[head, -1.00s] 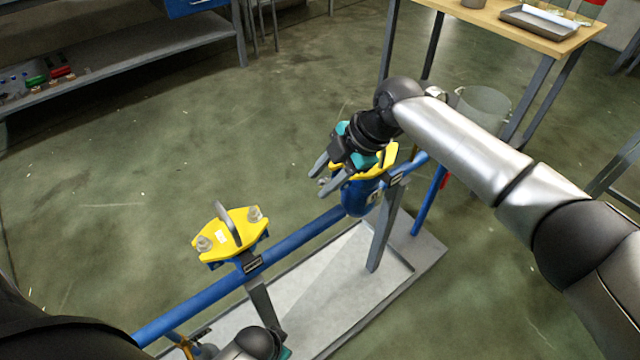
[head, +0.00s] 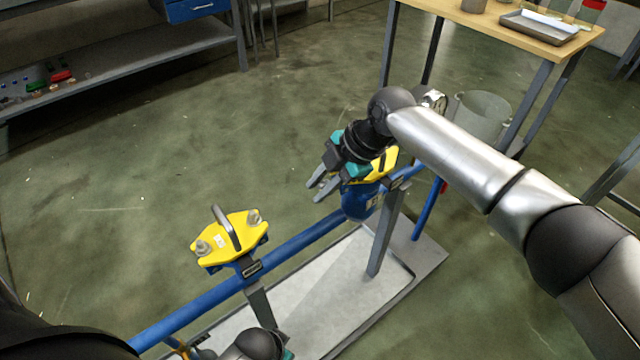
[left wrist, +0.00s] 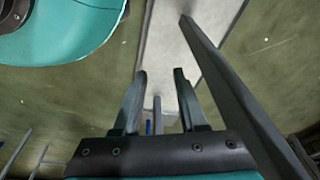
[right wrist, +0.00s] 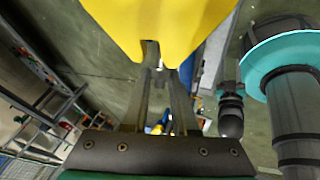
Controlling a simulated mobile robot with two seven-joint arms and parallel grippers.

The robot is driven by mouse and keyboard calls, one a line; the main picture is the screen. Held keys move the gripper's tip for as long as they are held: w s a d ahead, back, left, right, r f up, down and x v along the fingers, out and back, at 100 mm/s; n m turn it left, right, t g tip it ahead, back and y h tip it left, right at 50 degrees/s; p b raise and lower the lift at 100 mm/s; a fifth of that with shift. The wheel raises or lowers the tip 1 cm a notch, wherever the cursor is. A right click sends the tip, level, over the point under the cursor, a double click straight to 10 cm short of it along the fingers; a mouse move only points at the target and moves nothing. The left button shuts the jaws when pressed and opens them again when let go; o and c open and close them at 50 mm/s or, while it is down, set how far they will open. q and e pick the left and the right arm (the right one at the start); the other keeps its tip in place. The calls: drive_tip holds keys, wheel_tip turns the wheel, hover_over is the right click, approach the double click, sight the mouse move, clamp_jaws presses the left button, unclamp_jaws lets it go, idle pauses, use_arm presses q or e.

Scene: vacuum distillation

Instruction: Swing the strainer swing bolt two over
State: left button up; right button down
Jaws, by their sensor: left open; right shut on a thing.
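The strainer with a yellow cover (head: 385,165) and a blue body (head: 360,198) sits on the blue pipe, partly hidden behind my right gripper. My right gripper (head: 315,189) is at the left side of this cover. In the right wrist view the yellow cover (right wrist: 165,25) fills the top, with a slot at its edge. My right gripper (right wrist: 162,100) has its fingers just below the slot, shut on a small grey piece, seemingly the swing bolt (right wrist: 160,66), which is mostly hidden. My left gripper (left wrist: 158,90) is open and empty over the grey base plate.
A second yellow cover (head: 232,238) with a handle and two clear-looking knobs stands nearer on the blue pipe (head: 300,238). A grey tray base (head: 330,285) lies below. A bucket (head: 483,115) and a wooden table (head: 510,30) are at back right.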

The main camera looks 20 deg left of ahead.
use_arm(q)
drive_tip(key=shift+f, duration=0.1)
use_arm(e)
drive_tip(key=shift+w, duration=0.1)
use_arm(q)
drive_tip(key=w+d+r+t+b, duration=0.1)
drive_tip(key=w+r+b, duration=0.15)
drive_tip(key=r, duration=0.35)
drive_tip(key=w+d+r+t+b, duration=0.1)
drive_tip(key=w+r+b, duration=0.1)
drive_tip(key=r+b, duration=0.3)
use_arm(e)
drive_tip(key=g+y, duration=0.1)
drive_tip(key=w+d+r+g+y, duration=0.1)
drive_tip(key=shift+w+r+m+g+p, duration=0.2)
drive_tip(key=shift+w+m+g+p, duration=0.1)
drive_tip(key=shift+m+g, duration=0.1)
drive_tip(key=b, duration=0.2)
drive_tip(key=g+b, duration=0.1)
drive_tip(key=shift+w+d+r+y+b, duration=0.2)
drive_tip(key=shift+r+y+b, duration=0.1)
drive_tip(key=shift+y+b, duration=0.1)
drive_tip(key=shift+r, duration=0.1)
use_arm(q)
drive_tip(key=w+d+r+t+h, duration=0.3)
drive_tip(key=w+d+r+t, duration=0.1)
drive_tip(key=w+d+t, duration=0.1)
drive_tip(key=shift+d+t, duration=0.5)
use_arm(e)
drive_tip(key=shift+g, duration=0.3)
